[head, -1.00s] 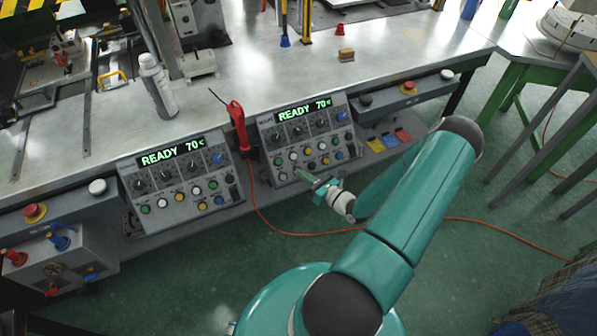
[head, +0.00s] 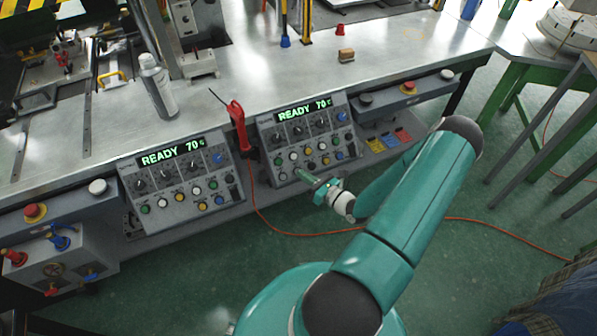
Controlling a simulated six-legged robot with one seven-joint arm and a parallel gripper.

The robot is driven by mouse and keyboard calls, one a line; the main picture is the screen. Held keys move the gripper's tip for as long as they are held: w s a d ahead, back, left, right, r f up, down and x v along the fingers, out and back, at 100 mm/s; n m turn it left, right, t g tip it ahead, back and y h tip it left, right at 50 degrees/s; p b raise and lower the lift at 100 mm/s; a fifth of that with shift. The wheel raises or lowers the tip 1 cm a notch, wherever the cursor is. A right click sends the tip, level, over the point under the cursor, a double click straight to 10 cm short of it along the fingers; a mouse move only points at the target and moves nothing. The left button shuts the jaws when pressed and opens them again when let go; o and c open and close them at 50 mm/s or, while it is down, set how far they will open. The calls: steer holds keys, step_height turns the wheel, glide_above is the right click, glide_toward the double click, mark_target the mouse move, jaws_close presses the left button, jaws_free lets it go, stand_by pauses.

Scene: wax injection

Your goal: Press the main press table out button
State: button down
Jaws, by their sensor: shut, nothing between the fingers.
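Two grey control panels stand at the bench's front edge, each with a green "READY 70" display, dark knobs and rows of coloured buttons. The right panel (head: 268,139) has my gripper (head: 301,174) at its lower edge. The gripper is shut and empty, its fingertips pointing at the bottom row of buttons. Whether the tips touch a button cannot be told. The left panel (head: 150,187) stands apart from the gripper. Button labels are too small to read, so which one is the main press table out button cannot be told.
A red soldering-type tool (head: 237,115) with an orange cable sits between the panels. A spray can (head: 157,85) and a small brown block (head: 346,55) stand on the metal bench (head: 240,75). Side boxes carry red stop buttons (head: 35,211).

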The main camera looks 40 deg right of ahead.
stand_by(0.8)
steer(key=shift+w+d+f, duration=0.1)
steer(key=shift+w+f, duration=0.15)
steer(key=shift+w, duration=0.05)
